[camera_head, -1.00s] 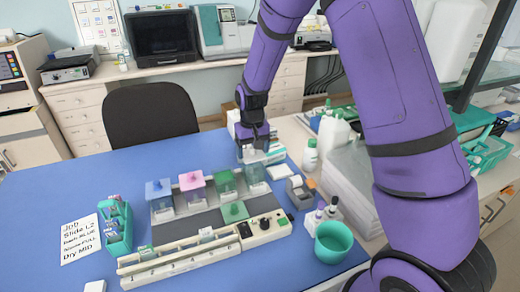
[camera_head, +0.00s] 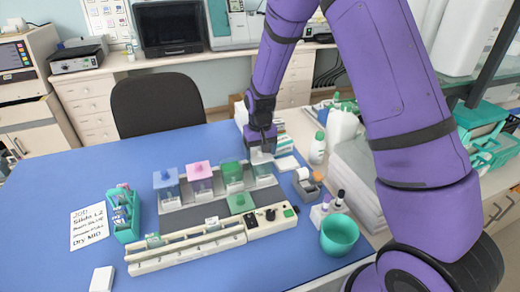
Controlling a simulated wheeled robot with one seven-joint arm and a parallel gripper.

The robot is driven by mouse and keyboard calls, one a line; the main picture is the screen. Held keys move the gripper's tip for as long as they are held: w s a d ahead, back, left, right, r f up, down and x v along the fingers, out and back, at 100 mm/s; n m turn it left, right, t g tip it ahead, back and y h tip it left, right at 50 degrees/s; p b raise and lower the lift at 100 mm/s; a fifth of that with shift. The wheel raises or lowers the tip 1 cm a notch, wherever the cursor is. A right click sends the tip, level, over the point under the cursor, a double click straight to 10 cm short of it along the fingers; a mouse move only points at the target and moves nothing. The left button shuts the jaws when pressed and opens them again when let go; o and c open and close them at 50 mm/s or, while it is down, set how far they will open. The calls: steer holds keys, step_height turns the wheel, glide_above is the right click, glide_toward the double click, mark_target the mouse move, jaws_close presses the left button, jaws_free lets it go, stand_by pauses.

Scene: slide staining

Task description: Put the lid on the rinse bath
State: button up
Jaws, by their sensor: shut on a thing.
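My gripper (camera_head: 261,149) is shut on a pale grey lid (camera_head: 261,157), which its fingers partly hide. The lid is at the top of the rightmost clear bath (camera_head: 265,181) in the row, which I take as the rinse bath; no label is readable. I cannot tell whether the lid touches the rim. To the left stand a bath with a green top (camera_head: 232,172), one with a pink lid (camera_head: 199,170) and one with a blue lid (camera_head: 165,178). A separate green lid (camera_head: 241,203) lies on the grey plate in front of the row.
A long cream slide rail (camera_head: 187,250) with a control panel (camera_head: 270,219) runs in front. A teal rack (camera_head: 124,215) and a note (camera_head: 89,227) are at left. A teal cup (camera_head: 339,235), a tape dispenser (camera_head: 307,184) and bottles stand at right. The blue table is clear at back left.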

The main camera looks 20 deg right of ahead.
steer(key=shift+f, duration=0.15)
stand_by(0.7)
steer(key=o, duration=0.8)
steer(key=shift+o, duration=0.2)
step_height(320, 180, up, 11)
steer(key=shift+f, duration=0.15)
